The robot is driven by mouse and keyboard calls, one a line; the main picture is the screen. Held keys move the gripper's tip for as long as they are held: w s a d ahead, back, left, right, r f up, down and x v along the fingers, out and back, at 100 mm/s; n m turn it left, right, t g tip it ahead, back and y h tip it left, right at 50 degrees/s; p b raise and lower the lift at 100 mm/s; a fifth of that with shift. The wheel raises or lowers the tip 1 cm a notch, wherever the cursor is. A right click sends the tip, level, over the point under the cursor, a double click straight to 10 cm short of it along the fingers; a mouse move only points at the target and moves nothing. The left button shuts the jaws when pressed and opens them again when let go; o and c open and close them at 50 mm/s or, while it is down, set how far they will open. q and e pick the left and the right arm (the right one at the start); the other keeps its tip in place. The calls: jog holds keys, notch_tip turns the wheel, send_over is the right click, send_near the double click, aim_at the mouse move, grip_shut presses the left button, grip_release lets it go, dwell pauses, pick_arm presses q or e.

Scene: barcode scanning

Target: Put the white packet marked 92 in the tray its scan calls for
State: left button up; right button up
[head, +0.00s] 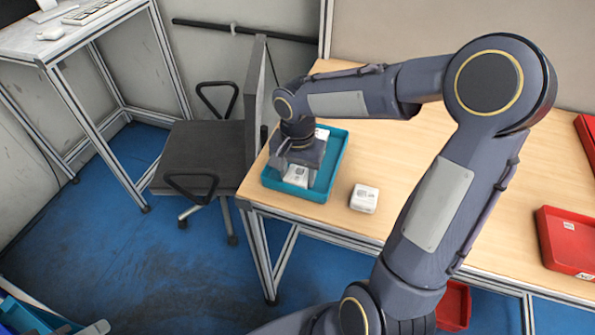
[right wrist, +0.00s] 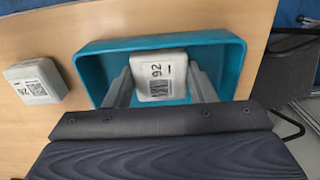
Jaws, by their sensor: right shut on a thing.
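The white packet marked 92 (right wrist: 160,75) shows its number and barcode face up in the right wrist view. It also shows in the head view (head: 296,177). My right gripper (head: 298,176) points down with a finger on each side of the packet, shut on it. The packet is inside the outline of the teal tray (head: 336,168), near its front; I cannot tell whether it touches the tray floor. The tray's rim also shows in the right wrist view (right wrist: 150,41). My left gripper is not in view.
A second white packet (head: 364,198) lies on the wooden table (head: 400,140) right of the teal tray; its label looks like 92 too (right wrist: 33,81). A small white thing (head: 321,134) shows at the tray's back. A red tray (head: 568,240) stands far right.

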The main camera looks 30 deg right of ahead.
aim_at(297, 175)
jog(key=shift+f, duration=0.2)
jog(key=o, duration=1.1)
jog(key=shift+c, duration=0.2)
jog(key=shift+r, duration=0.15)
notch_tip(297, 175, up, 11)
jog(key=s+a+f+n+t+y, duration=0.1)
jog(key=s+n, duration=0.3)
jog(key=s, duration=0.4)
jog(key=s+a+f+n+t+y, duration=0.2)
jog(key=s+a+n+t, duration=0.1)
jog(key=s, duration=0.6)
jog(key=shift+f+n+t+y, duration=0.3)
jog(key=shift+n+t+y, duration=0.1)
jog(key=shift+n+t, duration=0.35)
